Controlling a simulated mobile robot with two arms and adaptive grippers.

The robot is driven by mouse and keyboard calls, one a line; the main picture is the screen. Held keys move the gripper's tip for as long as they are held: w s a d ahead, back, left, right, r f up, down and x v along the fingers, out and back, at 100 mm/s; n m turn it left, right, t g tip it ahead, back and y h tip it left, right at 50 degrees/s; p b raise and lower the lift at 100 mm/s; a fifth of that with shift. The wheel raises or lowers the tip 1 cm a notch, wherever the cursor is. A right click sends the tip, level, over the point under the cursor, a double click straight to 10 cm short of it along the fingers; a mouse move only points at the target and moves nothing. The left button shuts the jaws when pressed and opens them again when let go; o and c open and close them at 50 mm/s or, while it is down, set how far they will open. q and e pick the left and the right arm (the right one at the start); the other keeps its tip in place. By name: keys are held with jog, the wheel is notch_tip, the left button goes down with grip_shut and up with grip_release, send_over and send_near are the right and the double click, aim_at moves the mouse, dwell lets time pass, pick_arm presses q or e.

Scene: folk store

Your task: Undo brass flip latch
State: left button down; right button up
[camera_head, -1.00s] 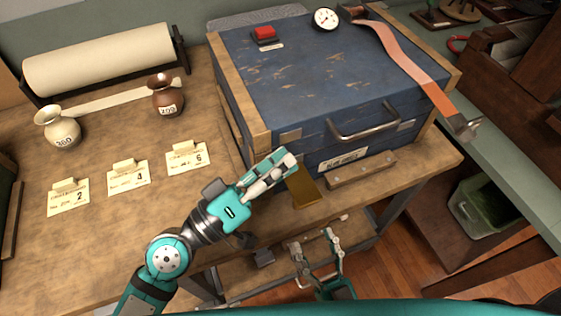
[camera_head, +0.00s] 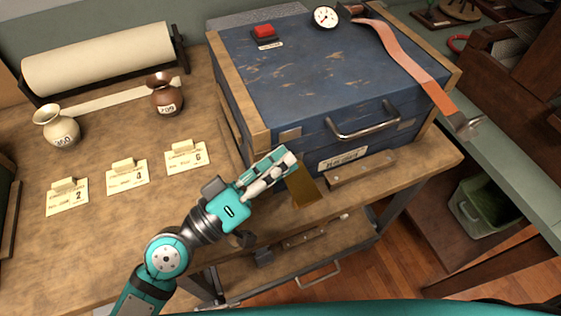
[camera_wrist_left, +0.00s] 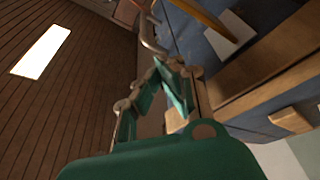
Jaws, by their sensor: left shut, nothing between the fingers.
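The blue wooden chest (camera_head: 330,65) stands on the workbench. The brass latch plate (camera_head: 306,191) sticks out at the lower left of its front face. It shows as a narrow yellow strip in the left wrist view (camera_wrist_left: 205,18). My left gripper (camera_head: 284,160) is shut and empty, with its fingers just above and left of the plate, covering its upper end. I cannot tell whether they touch it. The left wrist view shows the closed fingers (camera_wrist_left: 160,75) near the chest front. My right gripper is out of view.
A metal carrying handle (camera_head: 362,121) projects from the chest front. A wooden strip (camera_head: 361,169) lies in front of it. Two small vases, a cream one (camera_head: 62,128) and a brown one (camera_head: 166,95), and several numbered cards stand left. An orange strap (camera_head: 410,60) hangs over the chest's right side.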

pick_arm(q)
jog(key=shift+s+d, duration=0.1)
jog(key=shift+s, duration=0.1)
dwell(0.3)
jog(key=shift+f, duration=0.1)
jog(key=v, duration=1.2)
dwell(0.6)
